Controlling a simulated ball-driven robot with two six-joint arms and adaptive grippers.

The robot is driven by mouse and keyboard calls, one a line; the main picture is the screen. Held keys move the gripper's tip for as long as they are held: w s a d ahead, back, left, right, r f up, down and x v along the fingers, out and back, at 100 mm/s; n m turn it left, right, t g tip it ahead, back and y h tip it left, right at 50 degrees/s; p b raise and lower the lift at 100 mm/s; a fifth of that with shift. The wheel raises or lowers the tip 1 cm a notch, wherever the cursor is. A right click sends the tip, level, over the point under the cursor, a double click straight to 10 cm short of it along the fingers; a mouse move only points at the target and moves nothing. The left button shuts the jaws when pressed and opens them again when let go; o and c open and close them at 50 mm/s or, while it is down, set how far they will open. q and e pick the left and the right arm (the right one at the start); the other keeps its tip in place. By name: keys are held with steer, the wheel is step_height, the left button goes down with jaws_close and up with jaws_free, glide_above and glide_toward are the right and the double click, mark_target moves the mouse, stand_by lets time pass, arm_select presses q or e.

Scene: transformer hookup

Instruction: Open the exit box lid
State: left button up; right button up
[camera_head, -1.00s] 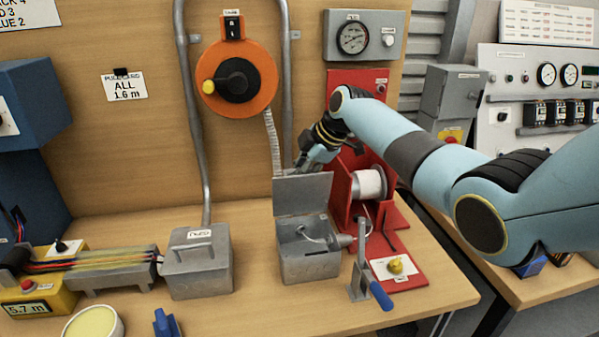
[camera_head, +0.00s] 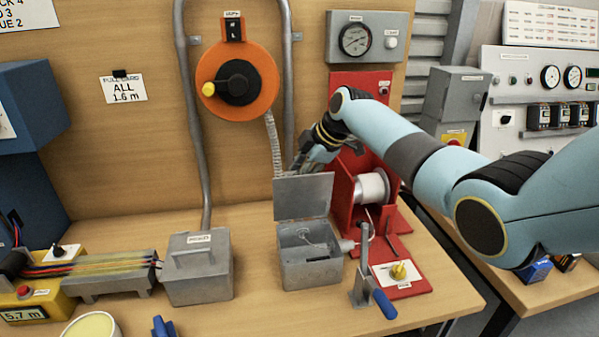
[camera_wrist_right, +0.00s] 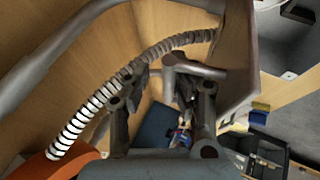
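The exit box (camera_head: 312,270) is the grey metal box in the middle of the bench. Its lid (camera_head: 303,197) stands up, roughly upright, at the back of the box, and the inside shows with a pale wire in it. My right gripper (camera_head: 308,165) is behind the raised lid, and its fingertips are partly hidden there. In the right wrist view my right gripper (camera_wrist_right: 158,82) has its fingers apart. One finger is beside the lid's bar handle (camera_wrist_right: 200,70); I cannot tell whether they touch. The lid's plate (camera_wrist_right: 240,50) is to the right. My left gripper is out of view.
A closed grey box with a handle (camera_head: 197,270) stands left of the exit box. A flexible conduit (camera_head: 273,145) runs down behind the lid, close to my right gripper. A red reel stand (camera_head: 343,195) and a blue-handled lever (camera_head: 382,303) are to the right.

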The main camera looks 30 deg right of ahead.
steer(key=shift+s, duration=0.15)
steer(key=v, duration=1.2)
steer(key=shift+f, duration=0.1)
